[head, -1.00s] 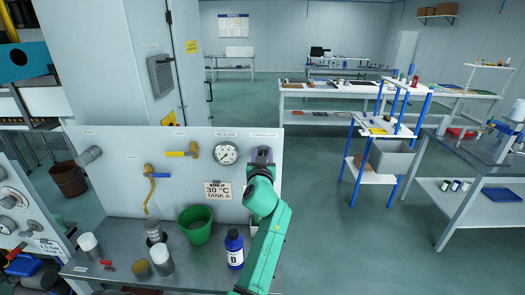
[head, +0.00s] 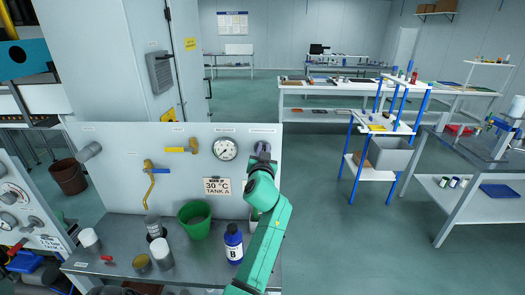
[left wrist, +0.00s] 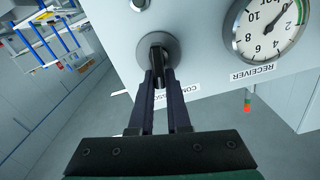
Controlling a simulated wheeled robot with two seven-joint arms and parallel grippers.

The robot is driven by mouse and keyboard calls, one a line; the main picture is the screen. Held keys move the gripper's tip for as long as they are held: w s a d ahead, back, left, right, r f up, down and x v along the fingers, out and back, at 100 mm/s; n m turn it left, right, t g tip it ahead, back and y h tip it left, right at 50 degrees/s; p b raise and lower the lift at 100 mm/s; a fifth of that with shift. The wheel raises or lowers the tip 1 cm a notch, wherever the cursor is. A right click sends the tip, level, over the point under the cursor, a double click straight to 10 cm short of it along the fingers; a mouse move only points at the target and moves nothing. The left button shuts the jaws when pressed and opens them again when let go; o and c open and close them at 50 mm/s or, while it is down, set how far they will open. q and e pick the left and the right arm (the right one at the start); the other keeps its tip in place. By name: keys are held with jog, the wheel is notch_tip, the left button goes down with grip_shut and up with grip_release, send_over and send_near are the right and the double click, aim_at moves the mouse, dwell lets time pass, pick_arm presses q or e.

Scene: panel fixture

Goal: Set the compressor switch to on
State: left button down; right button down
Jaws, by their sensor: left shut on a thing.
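The compressor switch shows in the left wrist view as a grey round base (left wrist: 158,46) with a dark handle, on the white panel (head: 112,152). The "COMPRESSOR" label (left wrist: 188,91) beside it is partly hidden by my fingers. My left gripper (left wrist: 160,73) is shut on the switch handle, one finger on each side. In the head view my left gripper (head: 262,154) is at the panel's upper right and covers most of the switch. Which setting the handle points to cannot be read. My right gripper is not in view.
The receiver gauge (head: 224,148) is beside the switch. Yellow valve handles (head: 176,150) are farther left. A green bucket (head: 195,222) and a blue bottle (head: 233,246) stand on the bench below, close to my arm. Open floor lies right of the panel.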

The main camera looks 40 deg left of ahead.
pick_arm(q)
jog(key=m, duration=0.3)
jog(key=shift+w+d+f+m, duration=0.15)
jog(key=shift+w+d+m, duration=0.05)
jog(key=shift+m, duration=0.1)
jog(key=shift+w+d+f+m+p, duration=0.1)
jog(key=shift+f+m+p, duration=0.1)
jog(key=shift+m, duration=1.75)
jog(key=shift+w+d+f+m+p, duration=0.1)
jog(key=shift+f+m+p, duration=0.1)
jog(key=shift+m, duration=1.8)
jog(key=shift+w+d+f+m+p, duration=0.1)
jog(key=shift+f+m+p, duration=0.1)
jog(key=shift+m, duration=1.75)
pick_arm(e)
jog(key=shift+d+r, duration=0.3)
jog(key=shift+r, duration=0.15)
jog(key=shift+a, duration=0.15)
